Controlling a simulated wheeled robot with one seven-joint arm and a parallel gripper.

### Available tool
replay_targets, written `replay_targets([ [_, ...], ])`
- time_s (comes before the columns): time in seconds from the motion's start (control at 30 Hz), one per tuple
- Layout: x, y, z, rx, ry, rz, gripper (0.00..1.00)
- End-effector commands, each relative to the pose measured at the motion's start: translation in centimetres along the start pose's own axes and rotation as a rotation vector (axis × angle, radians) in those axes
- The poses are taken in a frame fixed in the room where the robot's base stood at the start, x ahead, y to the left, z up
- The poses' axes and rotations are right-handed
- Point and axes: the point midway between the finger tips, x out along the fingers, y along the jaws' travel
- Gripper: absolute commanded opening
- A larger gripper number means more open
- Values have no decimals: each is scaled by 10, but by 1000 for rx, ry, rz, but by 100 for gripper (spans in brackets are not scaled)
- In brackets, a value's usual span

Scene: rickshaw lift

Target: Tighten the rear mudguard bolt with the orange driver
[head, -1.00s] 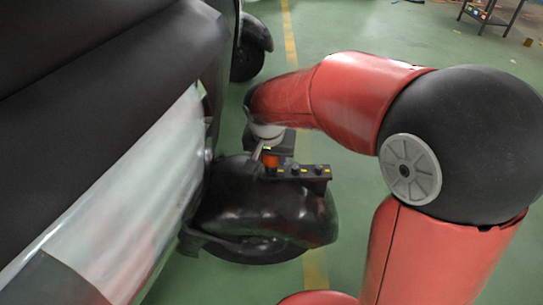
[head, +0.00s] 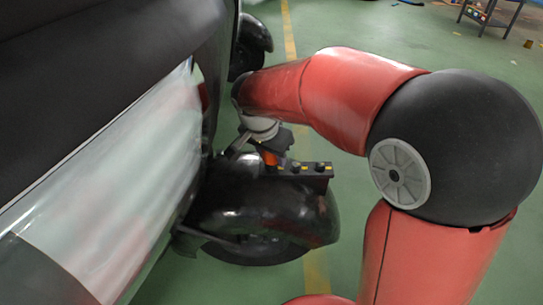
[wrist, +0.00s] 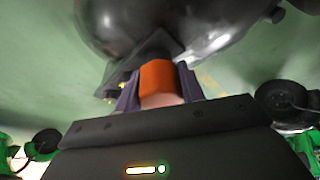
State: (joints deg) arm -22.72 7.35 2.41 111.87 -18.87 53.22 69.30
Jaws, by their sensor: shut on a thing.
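The orange driver (wrist: 157,80) is held upright in the wrist view between the two fingers of my gripper (wrist: 160,92). Its orange part also shows in the head view (head: 269,158). My gripper (head: 262,150) is shut on it, low over the inner end of a dark bracket (head: 318,171) on the black rear mudguard (head: 265,205). Several dark knob-like heads with yellow marks sit along the bracket. The driver's tip is hidden, so I cannot tell whether it touches a bolt.
The rickshaw's dark body and pale side panel (head: 120,200) stand close on the left. The rear wheel (head: 255,248) is under the mudguard. Another wheel (head: 245,62) is farther back. A small bench (head: 490,14) stands far right. Green floor lies open behind my arm.

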Motion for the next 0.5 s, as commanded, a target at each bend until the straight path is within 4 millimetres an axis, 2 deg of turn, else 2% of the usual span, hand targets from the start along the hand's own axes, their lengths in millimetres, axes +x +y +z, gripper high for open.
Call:
replay_targets([
  [0.23, 2, -1, 1, 215, 1, 68, 12],
  [0.43, 0, -1, 0, 528, 1, 166, 12],
  [0.5, -1, -1, 0, 637, 2, 202, 3],
])
